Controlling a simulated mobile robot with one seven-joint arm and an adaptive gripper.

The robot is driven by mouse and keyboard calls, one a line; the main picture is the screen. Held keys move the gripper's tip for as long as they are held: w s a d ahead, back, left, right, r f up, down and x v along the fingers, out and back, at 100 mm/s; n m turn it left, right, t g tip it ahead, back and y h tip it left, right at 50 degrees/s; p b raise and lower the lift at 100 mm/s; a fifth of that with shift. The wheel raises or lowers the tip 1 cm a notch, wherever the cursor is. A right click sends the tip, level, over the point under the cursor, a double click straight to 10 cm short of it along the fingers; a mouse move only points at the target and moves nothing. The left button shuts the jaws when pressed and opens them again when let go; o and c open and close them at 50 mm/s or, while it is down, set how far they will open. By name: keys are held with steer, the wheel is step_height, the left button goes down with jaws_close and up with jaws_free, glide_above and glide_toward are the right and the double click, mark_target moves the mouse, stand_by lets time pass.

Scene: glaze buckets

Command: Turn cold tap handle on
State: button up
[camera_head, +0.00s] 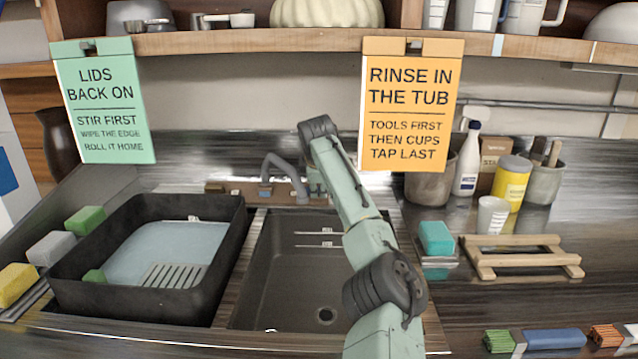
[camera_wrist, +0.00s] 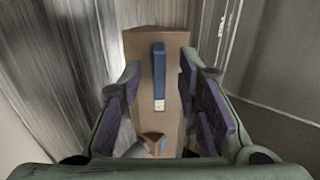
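The tap's grey curved spout (camera_head: 284,172) rises behind the dark sink basin (camera_head: 300,262) in the head view. Its brown base (camera_head: 235,188) runs along the back edge of the sink. In the wrist view a blue lever handle (camera_wrist: 159,70) with a pale label lies on a brown block (camera_wrist: 140,42). My gripper (camera_wrist: 160,62) is open, with one purple-padded finger on each side of the handle. Gaps show between the handle and both fingers, so I see no grip. In the head view my gripper is mostly hidden behind my arm, beside the spout.
A black tub (camera_head: 215,300) stands left of the basin, with sponges (camera_head: 45,248) beside it. A wooden rack (camera_head: 520,240) and a teal sponge (camera_head: 436,237) lie to the right. Two hanging signs (camera_head: 105,110) and (camera_head: 412,105) hang from the shelf above my arm.

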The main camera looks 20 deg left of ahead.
steer(key=shift+x, duration=0.95)
jaws_close()
